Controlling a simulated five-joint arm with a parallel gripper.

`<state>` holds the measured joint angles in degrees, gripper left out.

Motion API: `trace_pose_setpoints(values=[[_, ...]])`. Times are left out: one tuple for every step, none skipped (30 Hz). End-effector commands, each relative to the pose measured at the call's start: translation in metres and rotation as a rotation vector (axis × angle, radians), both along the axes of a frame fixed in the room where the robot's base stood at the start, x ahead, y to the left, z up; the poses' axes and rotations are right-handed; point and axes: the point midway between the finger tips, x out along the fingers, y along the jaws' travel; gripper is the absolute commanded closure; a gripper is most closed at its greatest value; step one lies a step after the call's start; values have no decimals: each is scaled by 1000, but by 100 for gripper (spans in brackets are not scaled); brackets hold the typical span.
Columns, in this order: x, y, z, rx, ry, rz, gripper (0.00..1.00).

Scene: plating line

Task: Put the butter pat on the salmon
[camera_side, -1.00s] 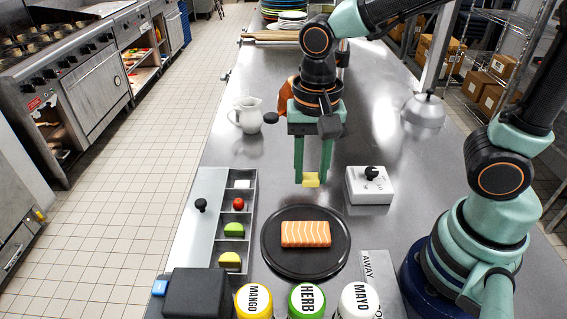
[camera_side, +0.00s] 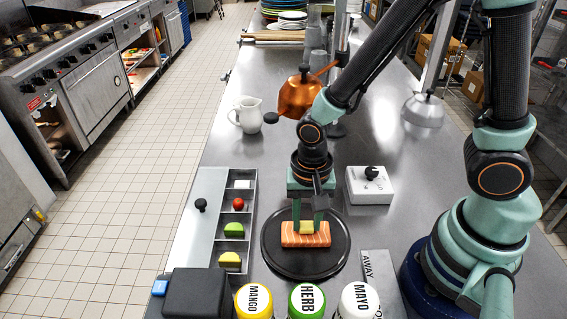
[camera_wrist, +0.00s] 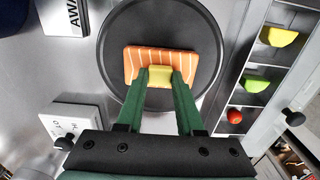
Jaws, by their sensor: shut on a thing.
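The salmon (camera_side: 290,240), an orange block with pale stripes, lies on a round black plate (camera_side: 274,262). My gripper (camera_side: 307,227) is over the salmon, fingers pointing down, shut on the yellow butter pat (camera_side: 307,228). The butter pat is at the salmon's top, near its middle; I cannot tell whether it touches. In the wrist view the green fingers (camera_wrist: 160,80) hold the butter pat (camera_wrist: 159,76) on both sides, with the salmon (camera_wrist: 155,56) behind it and the black plate (camera_wrist: 205,35) around it.
Left of the plate stands a compartment tray (camera_side: 210,190) with garnish pieces. Mango, herb and mayo bottles (camera_side: 307,300) stand in front. A white box with a black knob (camera_side: 370,190) is right, a white jug (camera_side: 248,115) and copper pot (camera_side: 297,98) behind.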

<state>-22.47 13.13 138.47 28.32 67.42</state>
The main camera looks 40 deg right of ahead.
Motion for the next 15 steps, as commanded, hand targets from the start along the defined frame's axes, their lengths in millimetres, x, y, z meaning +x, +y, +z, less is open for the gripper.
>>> trace_pose_setpoints(values=[[0, 0, 0, 0, 0, 0, 91], [0, 0, 0, 0, 0, 0, 91], [0, 0, 0, 0, 0, 0, 91], [0, 0, 0, 0, 0, 0, 91], [0, 0, 0, 0, 0, 0, 91], [0, 0, 0, 0, 0, 0, 91], [0, 0, 0, 0, 0, 0, 91], [0, 0, -1, 0, 0, 0, 91], [0, 0, -2, -1, 1, 0, 91], [0, 0, -3, -1, 2, 0, 91], [0, 0, -4, -1, 2, 0, 91], [0, 0, -4, -1, 1, 0, 53], [0, 0, -3, -1, 1, 0, 41], [0, 0, -3, -1, 1, 0, 34], [0, 0, -3, -1, 1, 0, 34]])
